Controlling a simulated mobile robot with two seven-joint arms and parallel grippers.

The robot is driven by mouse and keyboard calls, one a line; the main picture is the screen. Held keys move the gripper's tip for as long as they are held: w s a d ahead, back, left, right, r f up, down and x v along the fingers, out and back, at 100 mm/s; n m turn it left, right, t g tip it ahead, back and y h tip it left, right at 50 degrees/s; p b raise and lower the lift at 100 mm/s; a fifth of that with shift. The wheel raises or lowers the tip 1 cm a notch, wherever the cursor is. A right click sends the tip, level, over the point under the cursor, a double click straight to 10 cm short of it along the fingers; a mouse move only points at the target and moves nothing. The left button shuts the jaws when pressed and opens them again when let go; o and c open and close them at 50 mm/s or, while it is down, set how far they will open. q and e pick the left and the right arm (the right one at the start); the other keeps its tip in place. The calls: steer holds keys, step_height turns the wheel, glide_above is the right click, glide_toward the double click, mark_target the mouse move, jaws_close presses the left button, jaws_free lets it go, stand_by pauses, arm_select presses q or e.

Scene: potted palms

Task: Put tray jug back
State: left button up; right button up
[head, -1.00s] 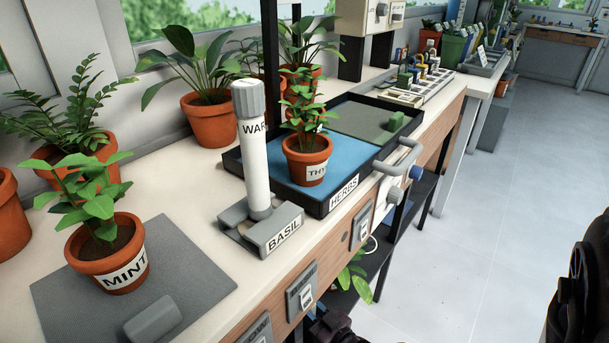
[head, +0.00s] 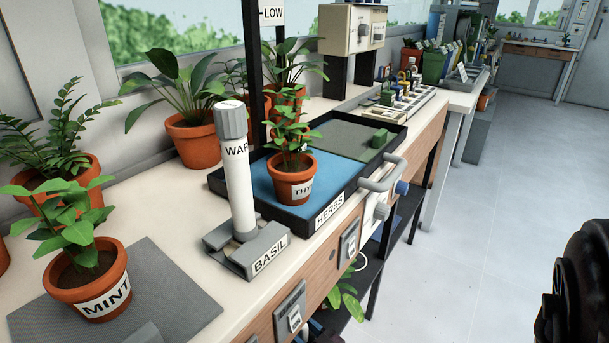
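I cannot make out a jug for certain in the head view. The black tray (head: 297,222) labelled HERBS stands on the bench, with a blue section and a grey-green section. A potted thyme plant (head: 291,187) stands on the blue section, and a small green block (head: 380,138) sits on the other section. A grey handle-like bar (head: 383,176) shows at the bench's front edge beside the tray. Neither of my grippers shows in the head view. Only a dark part of my body shows at the right edge.
A white cylinder with a grey cap (head: 237,175) stands upright in a grey holder (head: 262,252) labelled BASIL. The MINT pot (head: 92,285) stands on a grey mat (head: 175,290). Other potted plants line the window side. The floor (head: 470,230) right of the bench is clear.

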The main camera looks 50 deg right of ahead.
arm_select(q)
steer(key=p, duration=0.1)
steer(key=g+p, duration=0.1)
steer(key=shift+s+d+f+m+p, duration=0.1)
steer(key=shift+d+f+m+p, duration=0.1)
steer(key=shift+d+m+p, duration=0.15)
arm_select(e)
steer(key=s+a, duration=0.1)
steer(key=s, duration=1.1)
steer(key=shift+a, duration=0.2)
